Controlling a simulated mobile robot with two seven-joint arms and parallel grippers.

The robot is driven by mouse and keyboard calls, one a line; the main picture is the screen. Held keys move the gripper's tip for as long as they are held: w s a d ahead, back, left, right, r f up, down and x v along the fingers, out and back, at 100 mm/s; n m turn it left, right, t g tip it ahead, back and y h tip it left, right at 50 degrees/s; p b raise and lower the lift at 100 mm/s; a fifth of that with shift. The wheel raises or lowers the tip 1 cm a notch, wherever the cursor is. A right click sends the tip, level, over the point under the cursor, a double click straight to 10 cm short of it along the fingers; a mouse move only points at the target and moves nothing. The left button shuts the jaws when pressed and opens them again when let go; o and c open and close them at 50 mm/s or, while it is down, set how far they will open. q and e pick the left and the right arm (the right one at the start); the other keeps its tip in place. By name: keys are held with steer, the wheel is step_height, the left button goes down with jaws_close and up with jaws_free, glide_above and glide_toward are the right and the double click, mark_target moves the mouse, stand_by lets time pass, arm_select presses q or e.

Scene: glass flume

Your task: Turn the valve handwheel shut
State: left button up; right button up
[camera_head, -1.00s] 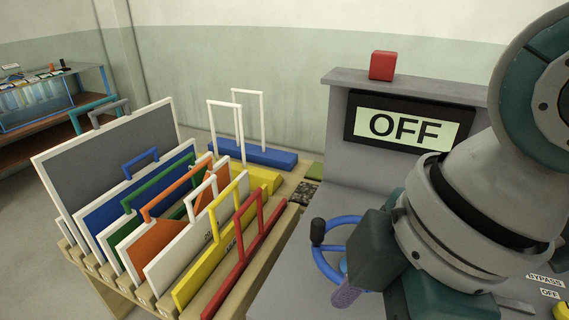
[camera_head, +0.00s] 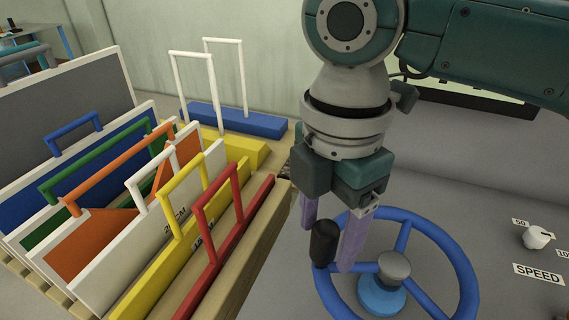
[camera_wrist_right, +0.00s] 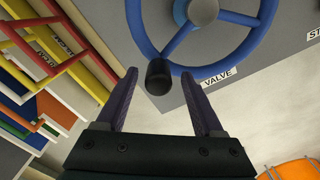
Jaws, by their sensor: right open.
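The blue valve handwheel (camera_head: 459,262) lies on the grey console, with a grey hub and a black knob (camera_head: 324,243) standing on its rim. My right gripper (camera_head: 325,248) is above the left side of the wheel, pointing down, with its two purple fingers open on either side of the knob. In the right wrist view the knob (camera_wrist_right: 158,76) shows between the tips of the open fingers (camera_wrist_right: 166,85), with no clear contact. The wheel (camera_wrist_right: 141,28) shows beyond it, next to a VALVE label. My left gripper is not in view.
A wooden rack (camera_head: 262,236) with several coloured framed panels stands left of the console, close to the wheel. A white SPEED knob (camera_head: 536,237) is on the console at right. A blue block (camera_head: 240,122) with white handles stands behind the rack.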

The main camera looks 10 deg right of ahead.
steer(key=shift+f, duration=1.45)
jaws_close()
stand_by(0.3)
